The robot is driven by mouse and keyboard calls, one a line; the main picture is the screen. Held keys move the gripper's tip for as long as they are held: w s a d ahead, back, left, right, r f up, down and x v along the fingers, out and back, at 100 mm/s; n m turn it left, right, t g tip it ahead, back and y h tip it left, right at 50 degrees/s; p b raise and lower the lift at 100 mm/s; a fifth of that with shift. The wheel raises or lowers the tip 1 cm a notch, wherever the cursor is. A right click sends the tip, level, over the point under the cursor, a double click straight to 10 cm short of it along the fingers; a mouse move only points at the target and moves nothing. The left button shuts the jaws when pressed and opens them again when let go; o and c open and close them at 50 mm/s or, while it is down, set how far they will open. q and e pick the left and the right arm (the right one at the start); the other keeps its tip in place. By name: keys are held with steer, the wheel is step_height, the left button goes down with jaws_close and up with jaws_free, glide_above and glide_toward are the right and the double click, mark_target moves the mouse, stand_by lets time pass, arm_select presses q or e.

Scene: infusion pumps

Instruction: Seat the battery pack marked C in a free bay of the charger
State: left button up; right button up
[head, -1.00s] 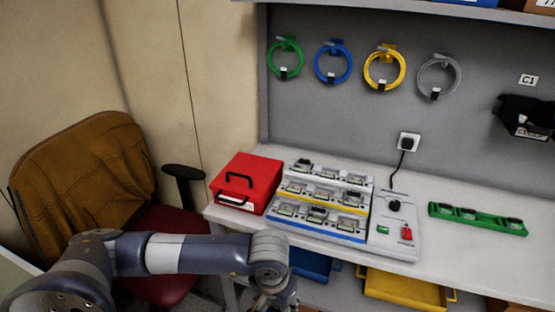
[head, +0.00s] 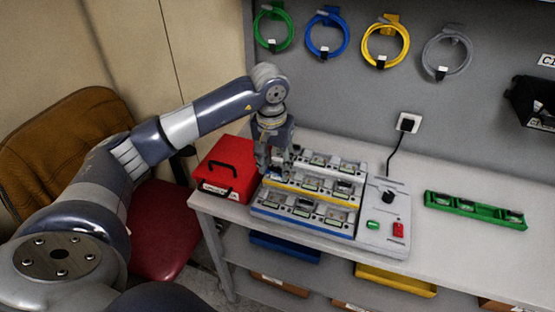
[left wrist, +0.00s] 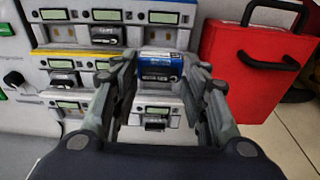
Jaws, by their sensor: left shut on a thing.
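My left gripper (head: 272,168) is over the left end of the charger (head: 300,226), pointing down. In the left wrist view its two fingers are closed on the sides of a blue battery pack (left wrist: 160,68). The marking on the pack is too small to read. I cannot tell whether the pack touches the bay under it. The charger has three stepped rows with white, yellow and blue edges. Some bays hold dark packs, such as a dark pack (left wrist: 105,36) in the blue-edged row; an empty bay (left wrist: 62,34) shows brown contacts beside it. My right gripper is not in view.
A red case (head: 224,170) stands close beside the charger's left end. A control panel with a red switch (head: 398,230) is at its right. A green holder (head: 474,210) lies farther right, with clear bench between. Cables hang on the wall behind.

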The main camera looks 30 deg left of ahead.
mark_target(276, 172)
arm_select(q)
steer(key=shift+f, duration=0.55)
steer(key=shift+f+b, duration=0.35)
steer(key=shift+b, duration=0.1)
steer(key=shift+c, duration=1)
steer(key=shift+f+b, duration=0.5)
steer(key=shift+f, duration=0.4)
steer(key=shift+f+b, duration=0.45)
steer(key=shift+f, duration=0.4)
step_height(276, 172, down, 2)
steer(key=shift+b, duration=0.9)
steer(key=shift+f+b, duration=0.7)
steer(key=shift+b, duration=0.05)
steer(key=shift+s+f, duration=0.1)
steer(key=shift+f, duration=0.05)
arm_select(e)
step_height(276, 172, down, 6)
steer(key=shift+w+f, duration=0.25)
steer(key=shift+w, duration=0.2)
